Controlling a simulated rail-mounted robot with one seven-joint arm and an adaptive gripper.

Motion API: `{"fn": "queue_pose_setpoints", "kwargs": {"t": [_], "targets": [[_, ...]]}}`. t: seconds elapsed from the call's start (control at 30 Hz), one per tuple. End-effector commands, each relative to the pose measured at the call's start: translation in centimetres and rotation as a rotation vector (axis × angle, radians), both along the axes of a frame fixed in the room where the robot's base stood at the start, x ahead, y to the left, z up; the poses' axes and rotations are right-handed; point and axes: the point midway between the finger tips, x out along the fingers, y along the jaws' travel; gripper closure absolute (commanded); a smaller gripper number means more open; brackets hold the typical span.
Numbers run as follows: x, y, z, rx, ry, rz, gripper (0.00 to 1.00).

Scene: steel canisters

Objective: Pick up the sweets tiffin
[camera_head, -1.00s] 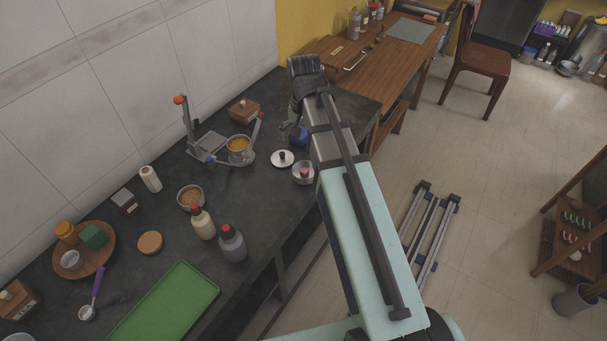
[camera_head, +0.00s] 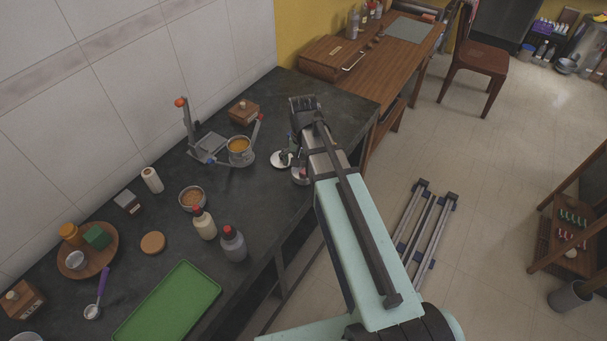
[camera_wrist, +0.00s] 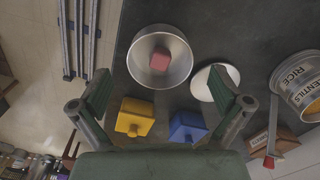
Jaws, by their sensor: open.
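An open round steel canister (camera_wrist: 160,58) with a reddish-pink block (camera_wrist: 160,60) inside is near the counter edge. It is likely the sweets tiffin, but I see no label on it. In the head view the canister (camera_head: 298,176) is partly hidden by my arm. My gripper (camera_wrist: 161,85) is open and empty, its fingers spread to either side below the canister in the wrist view. A pale round lid (camera_wrist: 203,84) lies right beside the canister, close to the right finger. It also shows in the head view (camera_head: 277,160).
A yellow knobbed box (camera_wrist: 135,117) and a blue knobbed box (camera_wrist: 187,127) sit between the fingers' bases. Steel containers labelled RICE and LENTILS (camera_wrist: 301,78) are at right, in a carrier frame (camera_head: 190,128). Bottles (camera_head: 233,244) and a green tray (camera_head: 170,305) stand nearer.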

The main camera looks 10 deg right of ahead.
Motion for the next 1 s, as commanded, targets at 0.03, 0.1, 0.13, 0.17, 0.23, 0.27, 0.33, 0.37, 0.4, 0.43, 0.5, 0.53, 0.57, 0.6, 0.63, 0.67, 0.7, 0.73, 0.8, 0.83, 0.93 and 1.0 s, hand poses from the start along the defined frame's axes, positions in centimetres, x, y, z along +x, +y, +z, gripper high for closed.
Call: {"fn": "queue_pose_setpoints", "kwargs": {"t": [0.03, 0.1, 0.13, 0.17, 0.23, 0.27, 0.33, 0.37, 0.4, 0.43, 0.5, 0.53, 0.57, 0.6, 0.63, 0.67, 0.7, 0.73, 0.8, 0.83, 0.93, 1.0], "targets": [[0.0, 0.0, -0.3, 0.0, 0.002, 0.0, 0.0], [0.1, -0.1, -1.0, 0.0, 0.003, 0.0, 0.0], [0.1, -0.1, -1.3, 0.0, 0.002, 0.0, 0.0], [0.2, -0.1, -1.7, 0.0, 0.002, 0.0, 0.0], [0.2, -0.1, -2.4, 0.0, 0.003, 0.0, 0.0], [0.2, -0.1, -2.8, 0.0, 0.002, 0.0, 0.0], [0.2, -0.1, -3.5, 0.0, 0.002, 0.0, 0.0], [0.2, -0.1, -3.7, 0.0, 0.002, 0.0, 0.0], [0.2, -0.1, -3.9, 0.0, 0.001, 0.0, 0.0], [0.2, -0.1, -4.1, 0.0, 0.001, 0.0, 0.0], [0.2, -0.1, -4.3, 0.0, 0.0, 0.0, 0.0], [0.2, -0.1, -4.4, 0.0, 0.0, 0.0, 0.0], [0.2, -0.1, -4.4, 0.0, 0.0, 0.0, 0.0], [0.2, -0.1, -4.5, 0.0, 0.0, 0.0, 0.0], [0.2, -0.1, -4.5, 0.0, 0.0, 0.0, 0.0], [0.2, -0.1, -4.5, 0.0, 0.0, 0.0, 0.0], [0.2, -0.1, -4.4, 0.0, 0.0, 0.0, 0.0], [0.2, -0.1, -4.4, 0.0, 0.0, 0.0, 0.0], [0.2, -0.1, -4.4, 0.0, 0.0, 0.0, 0.18], [0.2, -0.1, -4.4, 0.0, 0.0, 0.0, 0.28], [0.2, -0.1, -4.4, 0.0, 0.0, 0.0, 0.59], [0.2, -0.1, -4.4, 0.0, 0.0, 0.0, 0.59]]}}
